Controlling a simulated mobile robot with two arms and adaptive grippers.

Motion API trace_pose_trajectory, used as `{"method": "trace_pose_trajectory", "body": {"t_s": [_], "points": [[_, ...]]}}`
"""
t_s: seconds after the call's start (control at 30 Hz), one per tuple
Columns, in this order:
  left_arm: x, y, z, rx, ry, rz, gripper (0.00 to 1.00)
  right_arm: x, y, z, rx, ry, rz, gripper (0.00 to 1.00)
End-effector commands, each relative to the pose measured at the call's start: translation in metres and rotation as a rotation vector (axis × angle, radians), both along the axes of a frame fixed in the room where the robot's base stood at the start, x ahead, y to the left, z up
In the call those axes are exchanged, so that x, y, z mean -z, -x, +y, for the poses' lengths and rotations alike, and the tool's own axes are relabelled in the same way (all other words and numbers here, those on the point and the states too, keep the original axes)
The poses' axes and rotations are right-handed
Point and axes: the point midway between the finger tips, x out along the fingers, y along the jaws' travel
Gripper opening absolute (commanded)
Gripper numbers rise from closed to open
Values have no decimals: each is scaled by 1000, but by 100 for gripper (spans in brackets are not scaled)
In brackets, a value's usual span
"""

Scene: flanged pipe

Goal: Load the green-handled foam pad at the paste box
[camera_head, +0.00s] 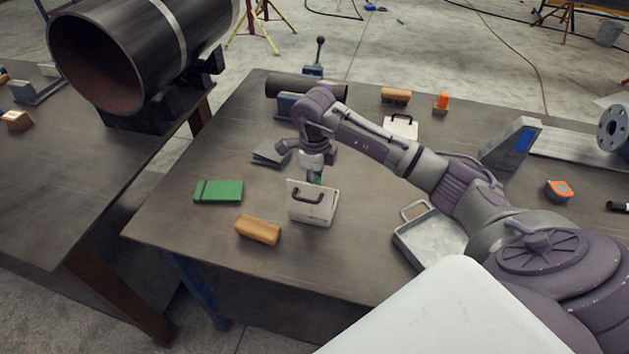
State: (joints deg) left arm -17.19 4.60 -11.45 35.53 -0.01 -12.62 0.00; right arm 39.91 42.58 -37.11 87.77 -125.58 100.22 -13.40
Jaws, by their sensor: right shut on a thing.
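My right gripper (313,167) points down and is shut on the green handle (317,178) of the foam pad. Only a small part of the green handle shows. The pad below it is hidden behind the white box with a dark handle (312,207), which looks like the paste box. I cannot tell whether the pad is inside the box, touching it or just behind it. My left gripper is not in view.
A green block (218,191) and a tan block (258,230) lie left of the box. A metal tray (428,240) sits to its right. A second white case (401,127), a tan brush-like block (396,95) and an orange item (441,102) stand farther back. The table's front left (170,227) is clear.

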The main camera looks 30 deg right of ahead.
Motion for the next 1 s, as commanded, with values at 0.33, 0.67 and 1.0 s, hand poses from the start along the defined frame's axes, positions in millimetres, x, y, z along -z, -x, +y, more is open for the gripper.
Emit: {"method": "trace_pose_trajectory", "body": {"t_s": [0.33,0.67,1.0], "points": [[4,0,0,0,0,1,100,4,0,0,1,0,0,3],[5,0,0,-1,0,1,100,6,0,0,1,0,0,3],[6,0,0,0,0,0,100,7,0,0,0,0,0,3]]}}
